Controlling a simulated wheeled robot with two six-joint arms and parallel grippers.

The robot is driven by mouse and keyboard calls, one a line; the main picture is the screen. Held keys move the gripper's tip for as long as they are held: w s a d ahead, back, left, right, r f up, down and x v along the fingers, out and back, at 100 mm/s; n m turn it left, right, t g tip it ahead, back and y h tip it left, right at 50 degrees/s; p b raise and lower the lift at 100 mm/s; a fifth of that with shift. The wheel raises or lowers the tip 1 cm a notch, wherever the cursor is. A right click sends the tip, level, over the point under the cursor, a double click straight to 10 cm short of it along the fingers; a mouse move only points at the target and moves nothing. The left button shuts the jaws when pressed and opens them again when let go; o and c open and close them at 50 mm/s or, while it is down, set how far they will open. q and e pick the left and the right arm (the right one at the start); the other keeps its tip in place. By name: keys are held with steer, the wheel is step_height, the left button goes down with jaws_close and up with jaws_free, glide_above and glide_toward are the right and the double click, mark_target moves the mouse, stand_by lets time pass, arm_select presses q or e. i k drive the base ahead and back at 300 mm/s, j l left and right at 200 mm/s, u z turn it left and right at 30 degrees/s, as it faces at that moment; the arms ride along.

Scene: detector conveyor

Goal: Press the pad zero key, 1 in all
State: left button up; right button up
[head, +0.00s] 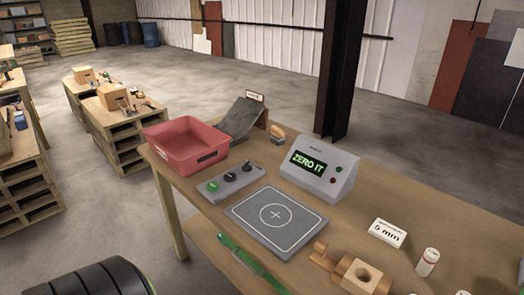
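A flat grey pad (265,232) with a white circle and crosshair lies on the wooden table. Behind it to the left is a small grey key box (238,187) with a green key (213,186), a dark key (230,177) and a third dark-and-light key (247,167). Their labels are too small to read, so I cannot tell which is the pad zero key. A grey console (320,175) behind the pad shows "ZERO IT" in green on its display (307,163). It has a small green and a small red button on its face. Neither gripper is in view.
A red tray (186,146) and a grey ramp (240,118) stand behind the key box. A green-handled tool (240,256) lies at the near edge. A wooden block (365,275), a "5 mm" sign (388,232) and a white canister (428,262) are on the right.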

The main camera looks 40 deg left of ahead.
mark_target(228, 177)
steer(key=u, duration=1.65)
